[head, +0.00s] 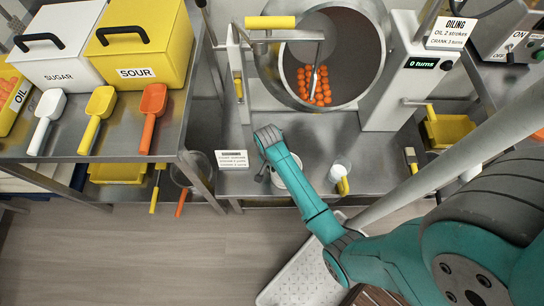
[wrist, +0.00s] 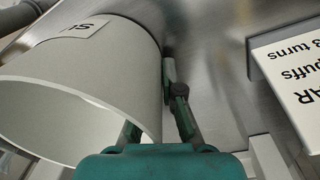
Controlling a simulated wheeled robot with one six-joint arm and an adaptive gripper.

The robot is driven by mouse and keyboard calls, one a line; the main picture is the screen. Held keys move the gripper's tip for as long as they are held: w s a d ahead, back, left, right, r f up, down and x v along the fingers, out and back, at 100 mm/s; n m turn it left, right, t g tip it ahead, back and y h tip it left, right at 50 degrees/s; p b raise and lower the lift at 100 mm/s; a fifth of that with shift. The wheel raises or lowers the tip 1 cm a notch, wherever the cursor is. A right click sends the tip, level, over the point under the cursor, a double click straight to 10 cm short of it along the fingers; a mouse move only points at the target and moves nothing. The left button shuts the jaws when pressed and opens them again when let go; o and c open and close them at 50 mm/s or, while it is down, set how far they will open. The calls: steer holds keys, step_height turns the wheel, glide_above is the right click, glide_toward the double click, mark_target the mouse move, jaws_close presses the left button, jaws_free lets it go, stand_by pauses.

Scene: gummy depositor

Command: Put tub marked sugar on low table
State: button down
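The tub marked sugar (wrist: 85,50) is white and round. Part of its label shows upside down as "SU" in the wrist view. In the head view the tub (head: 291,177) is partly hidden behind my arm, over the steel surface in front of the depositor drum. My gripper (wrist: 160,105) straddles the tub's wall at the rim, one finger inside and one outside. The outer finger's pad lies against the wall, and the inner fingertip is hidden. I cannot tell whether the tub rests on the steel. The low table cannot be told apart with certainty.
An instruction card (head: 232,159) stands left of the tub. The drum (head: 330,60) holds orange pieces. The left steel table bears a white SUGAR box (head: 57,45), a yellow SOUR box (head: 140,40) and scoops.

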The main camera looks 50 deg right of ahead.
steer(key=shift+f, duration=0.1)
steer(key=c, duration=1.3)
jaws_free()
steer(key=r, duration=1.2)
steer(key=shift+w+a+r, duration=0.15)
steer(key=shift+w, duration=0.2)
steer(key=shift+s, duration=0.1)
